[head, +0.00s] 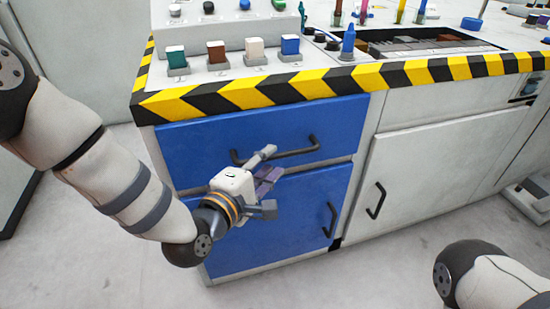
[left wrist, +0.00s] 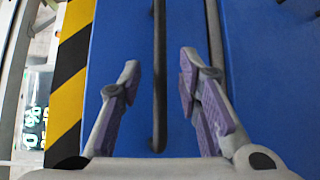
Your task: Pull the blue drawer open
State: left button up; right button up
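The blue drawer (head: 208,138) is the upper blue front under the striped counter edge, and it looks closed. Its black bar handle (head: 297,151) runs across the front. My left gripper (head: 268,165) is in front of the drawer, near the left part of the handle. In the left wrist view the handle (left wrist: 160,70) runs between the two open fingers (left wrist: 158,85), with a clear gap on each side. I cannot tell how far the fingertips are from the drawer front. My right gripper is not in view; part of my right arm shows at the lower right.
A blue cupboard door (head: 285,220) with its own black handle (head: 331,220) is below the drawer. A white door (head: 440,165) is to the right. The counter (head: 330,75) holds several coloured switches and tools. The grey floor in front is clear.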

aim_at(274, 159)
pick_arm(q)
jog(key=x, duration=0.3)
jog(key=shift+w+d+b, duration=0.1)
jog(key=shift+w+b, duration=0.2)
grip_shut()
jog(key=shift+s, duration=0.1)
